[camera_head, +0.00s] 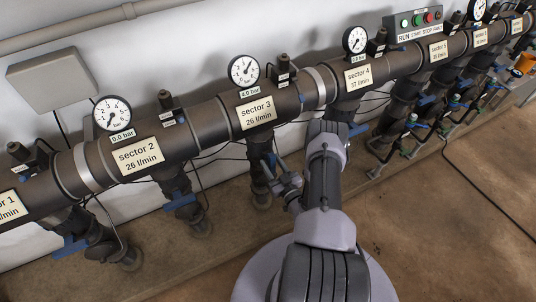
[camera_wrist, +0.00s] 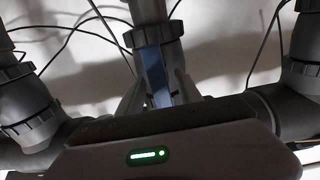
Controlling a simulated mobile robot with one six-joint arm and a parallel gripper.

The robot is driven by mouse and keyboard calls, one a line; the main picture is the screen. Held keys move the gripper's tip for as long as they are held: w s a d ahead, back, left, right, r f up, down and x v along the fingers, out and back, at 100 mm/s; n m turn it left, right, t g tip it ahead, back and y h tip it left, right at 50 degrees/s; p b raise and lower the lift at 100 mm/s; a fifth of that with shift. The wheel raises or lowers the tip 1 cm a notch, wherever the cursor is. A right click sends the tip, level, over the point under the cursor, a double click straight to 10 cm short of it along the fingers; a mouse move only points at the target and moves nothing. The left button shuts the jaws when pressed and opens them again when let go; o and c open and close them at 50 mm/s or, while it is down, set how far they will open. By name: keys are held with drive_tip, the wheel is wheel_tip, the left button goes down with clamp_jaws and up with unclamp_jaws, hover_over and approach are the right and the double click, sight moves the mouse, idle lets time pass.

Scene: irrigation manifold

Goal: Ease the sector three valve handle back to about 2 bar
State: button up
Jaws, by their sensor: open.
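The sector three pipe carries a label (camera_head: 257,112) reading "sector 3, 26 l/min". Its gauge (camera_head: 243,71) above has a tag (camera_head: 249,93) reading 4.0 bar. The blue sector three valve handle (camera_head: 272,160) is on the drop pipe below, partly hidden by my gripper (camera_head: 281,184). In the wrist view the blue handle (camera_wrist: 152,72) runs down between the two grey fingers of my gripper (camera_wrist: 158,90). The fingers are apart, one on each side of it. I cannot tell whether either touches it. The handle's lower end is hidden by my gripper body.
Sector 2's blue handle (camera_head: 180,201) is to the left and sector 4's blue handle (camera_head: 358,130) to the right. Thin black cables hang around the pipes. A control box (camera_head: 414,22) with buttons is at the top right. Bare floor (camera_head: 470,220) lies at the right.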

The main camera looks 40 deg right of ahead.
clamp_jaws()
drive_tip(key=shift+r+n, duration=0.1)
drive_tip(key=shift+n, duration=0.2)
drive_tip(key=shift+r+n+p, duration=0.1)
drive_tip(key=shift+n+p, duration=0.5)
drive_tip(key=shift+p, duration=0.15)
drive_tip(key=n+p, duration=0.2)
drive_tip(key=n, duration=0.1)
drive_tip(key=shift+n, duration=0.3)
drive_tip(key=n+p, duration=0.3)
drive_tip(key=n, duration=0.2)
drive_tip(key=shift+n, duration=0.4)
